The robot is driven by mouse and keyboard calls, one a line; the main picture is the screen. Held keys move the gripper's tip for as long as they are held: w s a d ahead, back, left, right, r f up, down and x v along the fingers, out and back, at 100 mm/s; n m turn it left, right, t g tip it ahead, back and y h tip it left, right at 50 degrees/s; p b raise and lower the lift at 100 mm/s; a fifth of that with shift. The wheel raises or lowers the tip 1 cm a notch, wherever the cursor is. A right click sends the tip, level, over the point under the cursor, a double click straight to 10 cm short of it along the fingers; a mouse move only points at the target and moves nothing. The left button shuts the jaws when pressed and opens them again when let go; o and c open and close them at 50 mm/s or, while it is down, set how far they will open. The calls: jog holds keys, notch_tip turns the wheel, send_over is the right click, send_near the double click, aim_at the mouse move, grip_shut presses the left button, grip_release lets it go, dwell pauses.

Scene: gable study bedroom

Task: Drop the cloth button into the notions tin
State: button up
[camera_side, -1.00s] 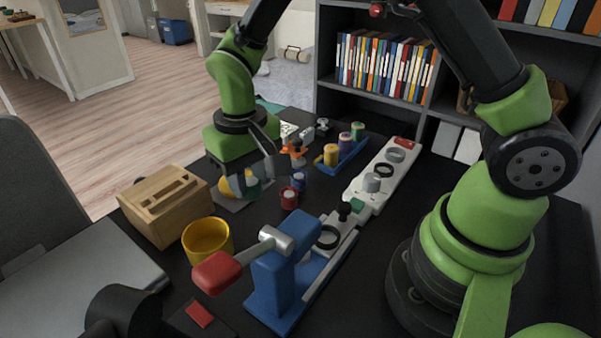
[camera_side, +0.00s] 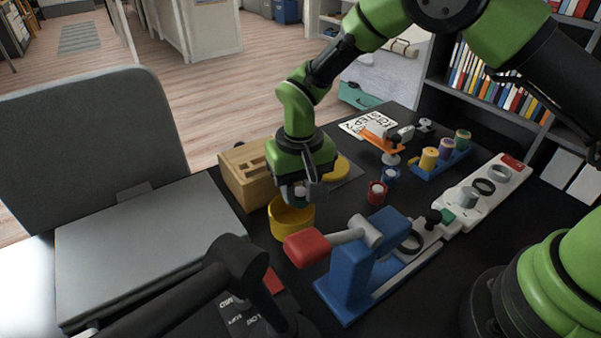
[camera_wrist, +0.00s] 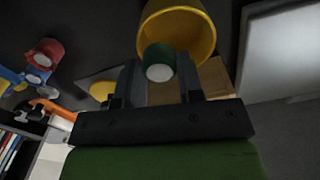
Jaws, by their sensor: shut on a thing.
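My gripper (camera_side: 306,192) is shut on the cloth button, a small green piece with a pale round face. In the wrist view the button (camera_wrist: 158,64) sits between the two fingers (camera_wrist: 160,84). The notions tin (camera_side: 291,222) is a round, open yellow tin. My gripper is over the tin, with the button close to its opening. In the wrist view the tin (camera_wrist: 207,40) lies behind the button; whether the button is above or inside the rim is hard to tell.
A wooden box (camera_side: 244,180) stands left of the tin. The blue press (camera_side: 352,277) with its red-ended lever (camera_side: 308,245) stands close at the right.

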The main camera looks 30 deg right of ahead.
jog(key=shift+f, duration=0.25)
jog(key=o, duration=1)
